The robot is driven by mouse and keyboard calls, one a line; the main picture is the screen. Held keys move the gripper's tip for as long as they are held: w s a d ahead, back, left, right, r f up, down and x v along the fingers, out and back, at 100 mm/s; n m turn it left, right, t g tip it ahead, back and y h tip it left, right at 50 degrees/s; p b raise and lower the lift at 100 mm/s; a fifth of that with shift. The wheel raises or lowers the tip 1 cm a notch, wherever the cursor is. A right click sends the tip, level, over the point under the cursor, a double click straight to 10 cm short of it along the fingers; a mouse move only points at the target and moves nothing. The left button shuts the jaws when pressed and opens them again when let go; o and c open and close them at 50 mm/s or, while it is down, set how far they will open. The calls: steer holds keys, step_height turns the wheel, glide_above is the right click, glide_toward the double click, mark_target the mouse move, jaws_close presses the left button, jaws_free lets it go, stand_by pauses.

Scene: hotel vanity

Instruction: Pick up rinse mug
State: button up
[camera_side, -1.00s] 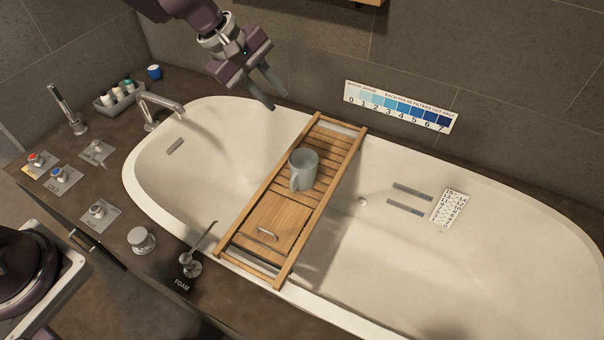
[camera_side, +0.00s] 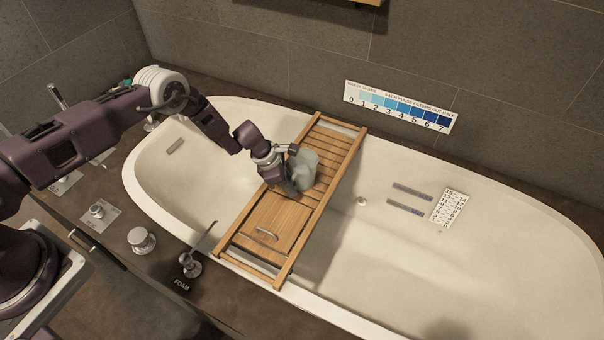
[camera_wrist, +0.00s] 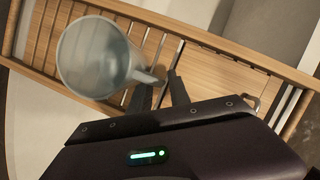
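The rinse mug (camera_side: 306,170) is a pale grey-blue mug standing upright on the slatted part of the wooden bath tray (camera_side: 262,214). My gripper (camera_side: 297,184) is down at the mug's near-left side, at its handle, and partly hides it in the side view. In the wrist view the mug (camera_wrist: 92,55) is at upper left, and its handle points right toward my fingertips (camera_wrist: 162,84). A narrow gap shows between the fingers, with the handle's end at or between them. I cannot tell whether they grip it.
The tray spans the white bathtub (camera_side: 420,262). A metal pull (camera_side: 266,234) sits on the tray's solid panel in front of the mug. A foam dispenser (camera_side: 189,263) and a knob (camera_side: 141,240) stand on the near ledge. The tub to the right is empty.

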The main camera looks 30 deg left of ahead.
jaws_close()
steer(key=shift+r, duration=0.1)
stand_by(1.2)
